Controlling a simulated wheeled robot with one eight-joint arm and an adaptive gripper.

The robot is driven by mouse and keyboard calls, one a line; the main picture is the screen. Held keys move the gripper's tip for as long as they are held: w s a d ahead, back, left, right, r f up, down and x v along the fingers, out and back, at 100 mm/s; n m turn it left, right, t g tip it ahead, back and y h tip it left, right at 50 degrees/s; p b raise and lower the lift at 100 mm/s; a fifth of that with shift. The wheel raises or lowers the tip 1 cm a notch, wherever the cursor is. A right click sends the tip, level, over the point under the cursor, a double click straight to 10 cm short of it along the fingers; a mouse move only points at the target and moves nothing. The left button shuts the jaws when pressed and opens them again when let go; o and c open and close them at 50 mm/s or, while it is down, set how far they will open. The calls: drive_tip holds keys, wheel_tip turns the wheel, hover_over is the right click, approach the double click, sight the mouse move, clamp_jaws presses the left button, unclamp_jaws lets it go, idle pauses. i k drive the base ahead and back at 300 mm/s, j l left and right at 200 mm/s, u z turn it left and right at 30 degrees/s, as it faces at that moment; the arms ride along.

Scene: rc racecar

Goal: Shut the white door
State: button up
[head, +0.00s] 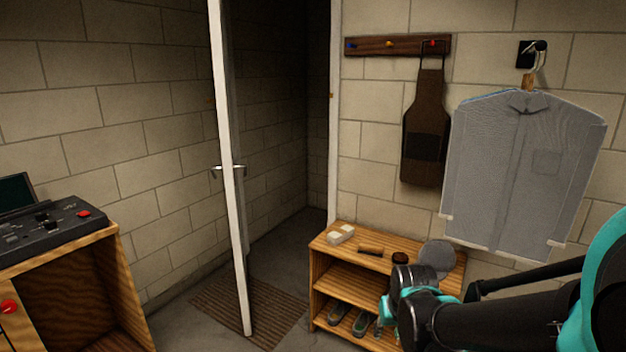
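The white door (232,215) stands open, seen almost edge-on as a tall narrow strip left of centre. Its lever handle (228,170) sticks out on both sides of the edge at mid-height. The door frame's white right jamb (334,110) stands apart to the right, with a dark opening between it and the door's edge. My black and teal arm comes in from the lower right, in front of the shelf and well right of the door. My gripper cannot be made out in this view.
A wooden shelf (330,244) with shoes and small items stands right of the doorway. A grey shirt (520,170) and brown apron (425,128) hang above. A wooden cabinet (75,247) bearing a black device stands at left. A brown mat (275,312) lies by the door's foot.

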sight(216, 8)
drive_tip(key=i+j, duration=0.1)
drive_tip(key=j, duration=0.35)
drive_tip(key=i+j, duration=0.15)
drive_tip(key=j, duration=0.25)
drive_tip(key=i+j, duration=0.1)
drive_tip(key=j, duration=0.35)
drive_tip(key=i+j, duration=0.1)
drive_tip(key=j, duration=0.35)
drive_tip(key=i+j, duration=0.15)
drive_tip(key=j, duration=0.25)
drive_tip(key=i+j, duration=0.1)
drive_tip(key=j, duration=0.35)
drive_tip(key=i+j, duration=0.15)
drive_tip(key=j, duration=0.25)
drive_tip(key=i+j, duration=0.1)
drive_tip(key=j, duration=0.35)
drive_tip(key=z, duration=0.05)
